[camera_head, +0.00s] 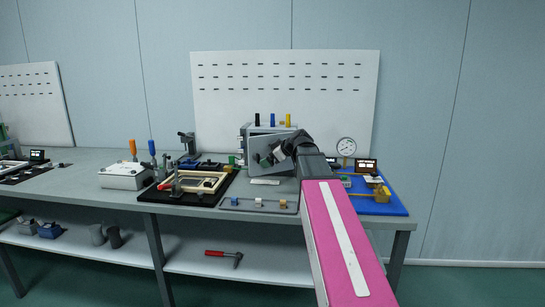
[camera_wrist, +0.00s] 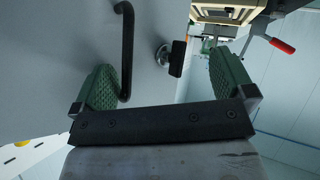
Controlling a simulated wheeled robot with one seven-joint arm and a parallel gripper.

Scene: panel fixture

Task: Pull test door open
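The test door (camera_head: 262,150) is a light grey panel on the front of a box-like fixture (camera_head: 257,130); it appears to stand at an angle to the box. In the wrist view the door (camera_wrist: 60,60) fills the left side. It carries a bent black bar handle (camera_wrist: 127,50) and a round metal latch with a black knob (camera_wrist: 177,58). My gripper (camera_head: 271,158) is at the door's front. In the wrist view my gripper (camera_wrist: 162,68) is open, its green pads wide apart. The handle lies between them, close to the left pad; whether they touch is unclear.
Left of the fixture are a black mat (camera_head: 178,197) with a wooden frame and a white box (camera_head: 122,176). A grey tray (camera_head: 258,205) lies in front. A blue mat (camera_head: 385,207) with a dial gauge (camera_head: 346,147) is at right. A red-handled tool (camera_head: 223,254) lies on the lower shelf.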

